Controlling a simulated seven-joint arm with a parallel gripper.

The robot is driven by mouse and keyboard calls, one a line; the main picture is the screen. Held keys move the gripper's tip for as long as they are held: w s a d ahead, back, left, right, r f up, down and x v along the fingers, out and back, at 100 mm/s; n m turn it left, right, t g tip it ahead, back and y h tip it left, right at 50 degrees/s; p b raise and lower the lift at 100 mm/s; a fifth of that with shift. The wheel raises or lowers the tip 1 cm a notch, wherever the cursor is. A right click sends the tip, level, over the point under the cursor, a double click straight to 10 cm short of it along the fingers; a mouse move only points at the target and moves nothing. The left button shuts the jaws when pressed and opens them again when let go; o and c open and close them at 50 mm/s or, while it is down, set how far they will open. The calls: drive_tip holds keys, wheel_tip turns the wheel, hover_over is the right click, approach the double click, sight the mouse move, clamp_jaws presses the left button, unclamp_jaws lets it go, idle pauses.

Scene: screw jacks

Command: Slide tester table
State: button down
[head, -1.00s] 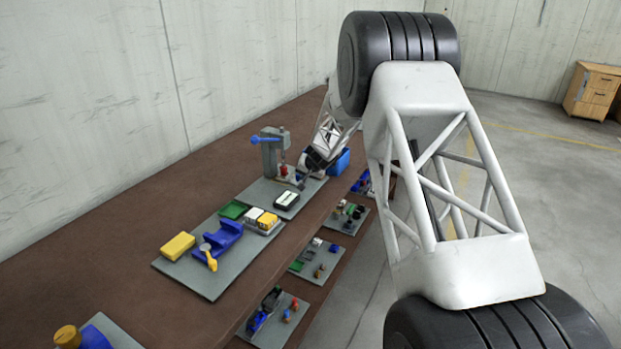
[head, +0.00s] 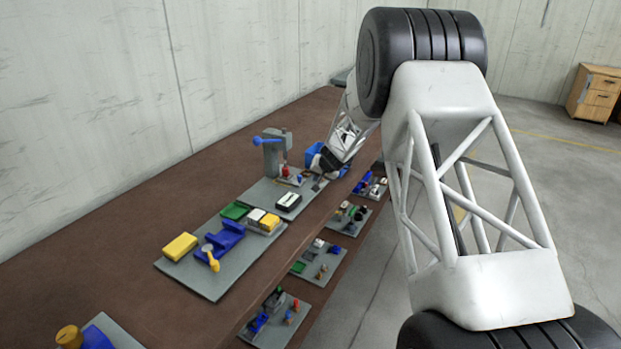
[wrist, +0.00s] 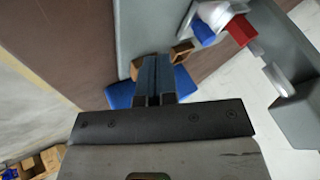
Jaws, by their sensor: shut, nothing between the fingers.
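The tester (head: 275,157) is a grey upright stand with a blue lever on a grey board. In the head view, a small red piece (head: 285,171) sits low at its front; I cannot clearly make out its sliding table. My gripper (head: 318,184) is to the right of the tester, over the right end of the board. In the wrist view, my gripper (wrist: 154,88) is shut and empty. There, the tester's grey body (wrist: 300,100) is at the right, with a red block (wrist: 240,30) and a blue block (wrist: 203,33) near a light grey part. Contact cannot be judged.
A blue bin (head: 312,151) stands behind my gripper, partly hidden. On the nearer board (head: 205,283) are a blue vise (head: 222,240) and a yellow block (head: 180,246). Boards with small parts lie lower at the right. The brown bench is clear at the left.

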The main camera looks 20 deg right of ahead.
drive_tip(key=v, duration=0.8)
drive_tip(key=shift+s+d+r, duration=0.15)
drive_tip(key=shift+s+r, duration=0.1)
drive_tip(key=shift+r, duration=0.05)
drive_tip(key=s+a+r+n+g, duration=0.1)
drive_tip(key=s+a+r, duration=0.35)
drive_tip(key=s, duration=0.45)
drive_tip(key=s+a+r+n+g, duration=0.1)
drive_tip(key=s+a+r, duration=0.2)
drive_tip(key=s+r, duration=0.45)
drive_tip(key=s+a+r+n, duration=0.1)
drive_tip(key=s+a+r, duration=0.3)
drive_tip(key=s, duration=0.6)
drive_tip(key=s+a+n+g+h, duration=0.1)
drive_tip(key=s+a+g+h, duration=0.1)
drive_tip(key=s, duration=2.9)
drive_tip(key=shift+s+a+f+n+h, duration=0.3)
drive_tip(key=shift+a+h, duration=0.1)
drive_tip(key=shift+a, duration=0.15)
